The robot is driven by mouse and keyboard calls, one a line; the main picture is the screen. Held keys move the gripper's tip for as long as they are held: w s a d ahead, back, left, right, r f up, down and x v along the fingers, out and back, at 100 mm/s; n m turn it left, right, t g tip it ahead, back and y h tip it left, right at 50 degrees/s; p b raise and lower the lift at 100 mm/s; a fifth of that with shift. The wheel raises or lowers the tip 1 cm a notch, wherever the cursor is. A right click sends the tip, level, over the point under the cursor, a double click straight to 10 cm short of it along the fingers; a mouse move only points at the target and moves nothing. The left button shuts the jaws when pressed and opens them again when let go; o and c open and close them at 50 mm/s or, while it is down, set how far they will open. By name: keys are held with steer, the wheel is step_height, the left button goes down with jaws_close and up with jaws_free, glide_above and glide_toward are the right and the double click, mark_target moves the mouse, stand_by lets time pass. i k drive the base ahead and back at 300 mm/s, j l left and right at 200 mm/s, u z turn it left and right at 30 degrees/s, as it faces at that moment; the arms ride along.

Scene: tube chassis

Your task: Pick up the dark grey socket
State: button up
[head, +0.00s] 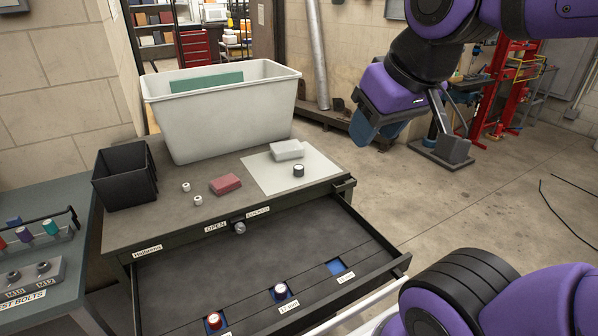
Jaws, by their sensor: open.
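The dark grey socket (299,170) is a short, dark cylinder with a pale top. It stands upright on the white sheet (282,180) at the right of the bench top, in front of a light grey block (287,150). My gripper (374,132) hangs above the floor to the right of the bench, up and right of the socket and well apart from it. It is open, with nothing seen in it; its fingers are small and hard to make out.
A large white bin (222,115) stands behind, with a black bin (124,178) at left. A red block (225,184) and two small white-topped pieces (197,201) lie near the socket.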

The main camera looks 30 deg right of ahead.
mark_target(298, 169)
steer(key=l+u, duration=0.25)
steer(key=l, duration=0.3)
steer(key=l+u, duration=0.25)
steer(key=l, duration=0.35)
steer(key=k+l+u, duration=0.1)
steer(key=l+u, duration=0.15)
steer(key=l, duration=0.3)
